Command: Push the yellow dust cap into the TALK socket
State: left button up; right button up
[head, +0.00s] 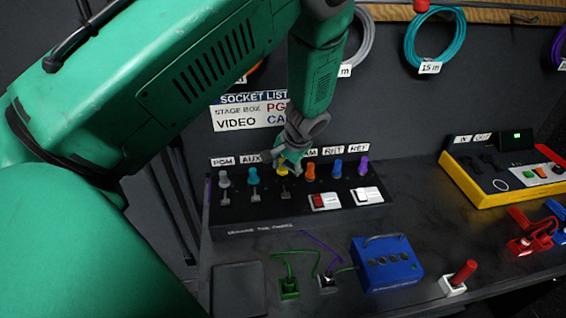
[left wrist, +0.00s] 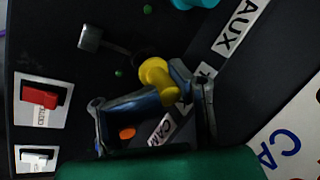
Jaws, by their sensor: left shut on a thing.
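The yellow dust cap (head: 284,170) is at the third position in the row of caps on the black socket panel (head: 300,210). My left gripper (head: 291,166) comes down from above and is shut on this cap. In the left wrist view the yellow cap (left wrist: 157,78) is between the blue-grey fingers (left wrist: 170,90). The cap and gripper hide the TALK socket, and its label is mostly covered, between AUX (head: 251,157) and CAM. I cannot tell how deep the cap sits. My right gripper is out of view.
Neighbouring caps are close: teal (head: 253,176) on the left, orange (head: 310,171) on the right, then blue and purple. A small lever (head: 285,193) stands below the yellow cap. Red (head: 324,201) and white (head: 367,195) switches sit lower right. A blue box (head: 386,263) is on the desk.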

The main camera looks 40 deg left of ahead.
pick_arm(q)
jog(key=shift+a+p, duration=0.1)
jog(key=shift+p, duration=0.2)
jog(key=shift+p, duration=0.4)
dwell(1.1)
jog(key=shift+f+b, duration=0.6)
jog(key=shift+f, duration=0.45)
jog(key=o, duration=1.4)
jog(key=v, duration=1.2)
jog(key=shift+a, duration=0.1)
